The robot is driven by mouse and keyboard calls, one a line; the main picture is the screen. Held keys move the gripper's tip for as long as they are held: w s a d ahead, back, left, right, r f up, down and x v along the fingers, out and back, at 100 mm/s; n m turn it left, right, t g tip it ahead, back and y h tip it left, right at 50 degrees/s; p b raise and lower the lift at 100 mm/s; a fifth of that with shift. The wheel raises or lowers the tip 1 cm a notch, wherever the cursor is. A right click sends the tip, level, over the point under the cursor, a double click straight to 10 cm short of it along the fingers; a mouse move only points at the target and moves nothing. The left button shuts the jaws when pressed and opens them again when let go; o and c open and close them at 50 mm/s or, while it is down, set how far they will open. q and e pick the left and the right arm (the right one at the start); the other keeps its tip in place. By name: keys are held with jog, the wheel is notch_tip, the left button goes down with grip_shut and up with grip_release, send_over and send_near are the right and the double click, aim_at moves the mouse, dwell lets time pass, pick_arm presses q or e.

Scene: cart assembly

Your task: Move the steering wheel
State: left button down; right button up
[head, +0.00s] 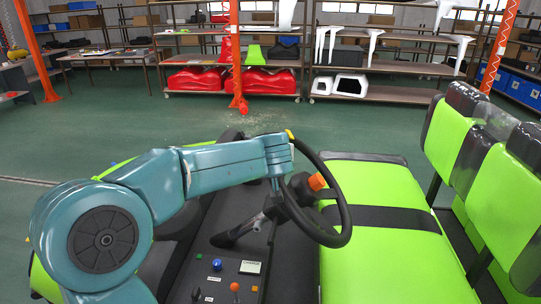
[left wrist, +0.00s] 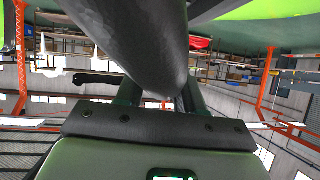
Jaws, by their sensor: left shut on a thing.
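The black steering wheel (head: 345,212) is tilted steeply above the cart's dark console. Its dark hub has an orange part (head: 317,182), and a dark column (head: 240,228) runs down to the left from it. My left gripper (head: 289,138) is at the wheel's upper left rim, shut on it. In the left wrist view the dark rim (left wrist: 145,35) passes large and close between the fingers of the left gripper (left wrist: 160,98). The fingertips are mostly hidden behind the rim. My right gripper is in neither view.
A green seat cushion (head: 370,267) lies right of the wheel, with green backrests (head: 447,135) farther right. The console holds a small display (head: 250,267) and coloured knobs. Shelves (head: 385,96) stand at the back across open green floor (head: 350,128).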

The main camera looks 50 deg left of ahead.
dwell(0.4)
pick_arm(q)
jog(key=c, duration=0.8)
grip_release()
jog(key=shift+w+a, duration=0.1)
jog(key=v, duration=1.6)
jog(key=shift+r, duration=0.2)
